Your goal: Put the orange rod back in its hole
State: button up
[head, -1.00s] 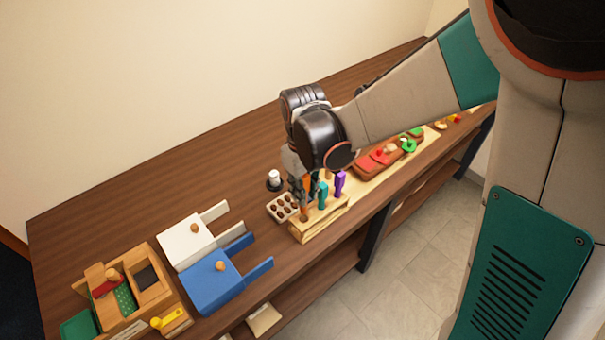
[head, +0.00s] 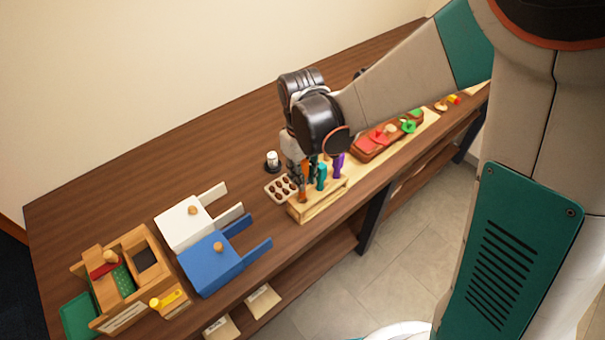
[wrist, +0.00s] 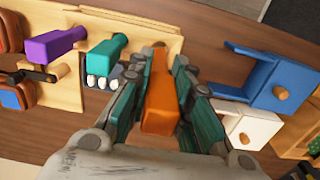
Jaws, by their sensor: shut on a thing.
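The orange rod (wrist: 158,95) is held between the two fingers of my gripper (wrist: 157,72) in the wrist view. In the head view the rod (head: 303,194) shows below my gripper (head: 299,180), at the left end of the wooden block (head: 322,209). The rod's lower end is at or just over the block; I cannot tell whether it is in a hole. The hole itself is hidden. A teal rod (head: 321,178) and a purple rod (head: 339,166) stand in the same block. The teal rod also shows beside my fingers in the wrist view (wrist: 107,53).
A tray with brown pieces (head: 277,191) lies just left of the block, with a white-topped item (head: 272,160) behind it. White (head: 186,227) and blue (head: 208,272) pronged pieces and a wooden box (head: 148,262) are further left. A red-topped board (head: 377,140) lies right.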

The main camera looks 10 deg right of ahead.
aim_at(303, 198)
dwell(0.4)
jog(key=shift+f+b, duration=2.7)
jog(key=shift+f, duration=0.45)
jog(key=o, duration=1)
jog(key=shift+c, duration=0.2)
jog(key=shift+r, duration=3.85)
